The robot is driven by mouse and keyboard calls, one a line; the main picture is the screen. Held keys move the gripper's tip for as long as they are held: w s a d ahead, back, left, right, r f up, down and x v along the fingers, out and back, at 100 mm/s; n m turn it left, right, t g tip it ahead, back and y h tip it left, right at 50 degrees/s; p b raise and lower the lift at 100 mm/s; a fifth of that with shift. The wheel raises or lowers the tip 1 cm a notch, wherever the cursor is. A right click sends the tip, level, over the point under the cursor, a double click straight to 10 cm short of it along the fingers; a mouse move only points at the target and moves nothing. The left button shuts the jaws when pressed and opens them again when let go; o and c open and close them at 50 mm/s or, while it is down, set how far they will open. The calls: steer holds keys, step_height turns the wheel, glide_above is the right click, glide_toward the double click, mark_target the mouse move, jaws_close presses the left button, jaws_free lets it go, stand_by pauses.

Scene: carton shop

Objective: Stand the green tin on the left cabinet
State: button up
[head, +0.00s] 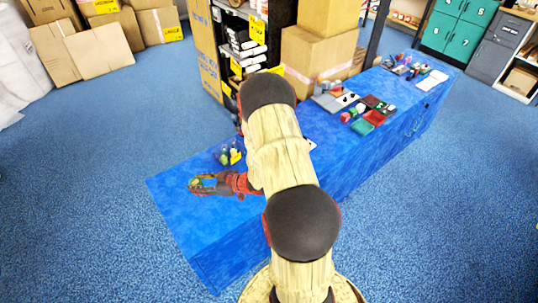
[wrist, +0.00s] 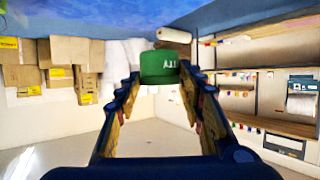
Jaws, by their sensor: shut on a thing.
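The left cabinet (head: 185,215) appears as the blue-covered block at the near left. I cannot tell whether the tin touches its top or hangs above it.
A cluster of small items with yellow (head: 236,157) stands behind my gripper on the blue top. Several small things and a red tray (head: 374,118) lie farther right. Large cartons (head: 320,55) and a shelf rise behind. The front-left blue top is clear.

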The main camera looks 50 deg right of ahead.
steer(key=s+d+n+y, duration=0.2)
steer(key=s+d, duration=0.8)
steer(key=d, duration=0.2)
steer(key=shift+g, duration=0.4)
steer(key=w+a+f+b, duration=0.1)
steer(key=w+a+f, duration=0.2)
steer(key=w+a+f+b, duration=0.1)
steer(key=w+a+f, duration=0.1)
steer(key=w+a, duration=0.1)
steer(key=w+a+f, duration=0.3)
steer(key=a, duration=0.1)
steer(key=shift+f+b, duration=0.35)
steer(key=shift+b, duration=0.05)
steer(key=shift+w+a+f, duration=0.1)
steer(key=shift+f, duration=0.1)
steer(key=shift+w+a+f+b, duration=0.1)
steer(key=shift+f+b, duration=0.25)
steer(key=shift+f, duration=0.55)
steer(key=shift+w+a+f+b, duration=0.1)
steer(key=shift+f+b, duration=0.25)
steer(key=shift+f, duration=0.5)
steer(key=shift+f, duration=0.2)
steer(key=o, duration=1.3)
